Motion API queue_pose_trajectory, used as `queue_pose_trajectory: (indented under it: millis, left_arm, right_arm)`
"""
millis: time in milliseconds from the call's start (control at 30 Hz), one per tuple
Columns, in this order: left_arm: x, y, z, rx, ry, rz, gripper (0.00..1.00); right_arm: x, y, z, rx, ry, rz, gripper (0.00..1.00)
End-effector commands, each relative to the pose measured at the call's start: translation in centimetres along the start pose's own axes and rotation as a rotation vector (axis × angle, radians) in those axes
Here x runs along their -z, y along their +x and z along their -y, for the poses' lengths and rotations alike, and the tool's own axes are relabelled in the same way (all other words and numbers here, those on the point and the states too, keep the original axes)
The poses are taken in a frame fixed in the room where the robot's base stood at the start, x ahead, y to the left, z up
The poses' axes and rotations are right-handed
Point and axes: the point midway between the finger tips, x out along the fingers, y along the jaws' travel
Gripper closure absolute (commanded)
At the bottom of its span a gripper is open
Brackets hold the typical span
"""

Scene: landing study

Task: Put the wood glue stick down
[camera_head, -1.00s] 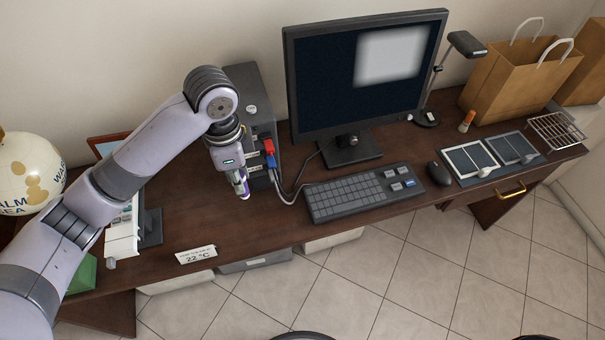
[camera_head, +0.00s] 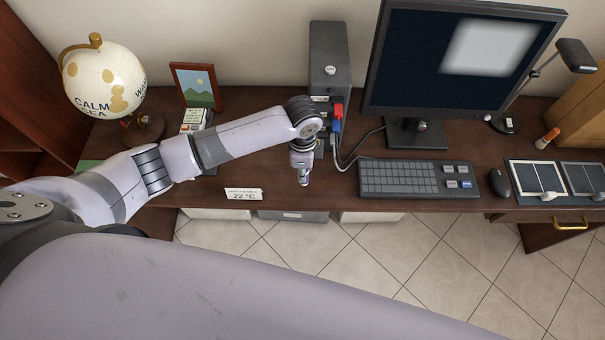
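My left gripper (camera_head: 304,180) points down over the front part of the desk, in front of the computer tower. Its fingers are closed around a small white and purple stick (camera_head: 304,177), which looks like the glue stick. Only its lower end shows below the fingers, and it is too small to read a label. It seems to be above the desk top (camera_head: 290,194), but I cannot tell the exact gap. My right gripper is out of view.
A sign reading 22 °C (camera_head: 243,194) stands left of the gripper at the front edge. The tower (camera_head: 329,75), cables, keyboard (camera_head: 415,178) and monitor (camera_head: 461,55) are to the right. A globe (camera_head: 104,79) and picture frame (camera_head: 196,87) stand at the left.

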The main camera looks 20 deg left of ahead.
Motion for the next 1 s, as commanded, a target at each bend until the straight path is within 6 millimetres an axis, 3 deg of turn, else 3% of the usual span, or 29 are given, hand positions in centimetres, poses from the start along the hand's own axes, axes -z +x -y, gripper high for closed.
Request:
queue_pose_trajectory:
  millis: [200,633,667,900,1000]
  left_arm:
    - [0.0,3.1,-0.1,-0.003,-0.001,0.001,1.0]
    - [0.0,3.8,-0.1,-0.002,-0.001,0.001,1.0]
    - [0.0,3.7,-0.1,-0.001,-0.001,0.001,0.79]
    - [-0.1,3.7,-0.1,-0.001,-0.001,0.001,0.63]
    - [-0.1,3.7,-0.1,-0.001,-0.001,0.001,0.61]
  right_arm:
    - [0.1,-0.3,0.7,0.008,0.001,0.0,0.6]
    - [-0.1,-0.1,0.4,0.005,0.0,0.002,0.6]
    - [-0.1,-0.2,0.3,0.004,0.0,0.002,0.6]
    - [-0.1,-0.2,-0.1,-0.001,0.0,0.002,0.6]
    - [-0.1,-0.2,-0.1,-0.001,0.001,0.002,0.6]
